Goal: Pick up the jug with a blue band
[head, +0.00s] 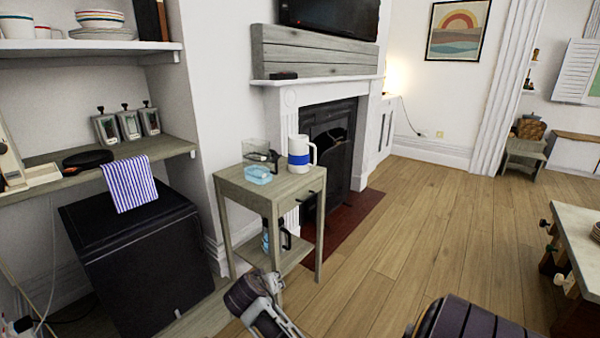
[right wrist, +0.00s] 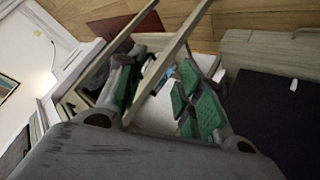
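The white jug with a blue band (head: 299,160) stands upright on top of a small wooden side table (head: 232,186), its handle to the right. My right gripper (head: 277,303) is low in front of the table, below and apart from the jug. In the right wrist view my right gripper (right wrist: 158,95) has its green-padded fingers spread, with nothing held between them; the table's frame lies beyond. The jug cannot be made out clearly there. My left gripper is not in view.
A clear box (head: 258,153) and a light-blue dish (head: 258,175) sit beside the jug. A dark-handled vessel (head: 275,237) stands on the lower shelf. A black cabinet (head: 135,255) is left; a fireplace (head: 330,145) is behind. Wooden floor (head: 420,230) is open to the right.

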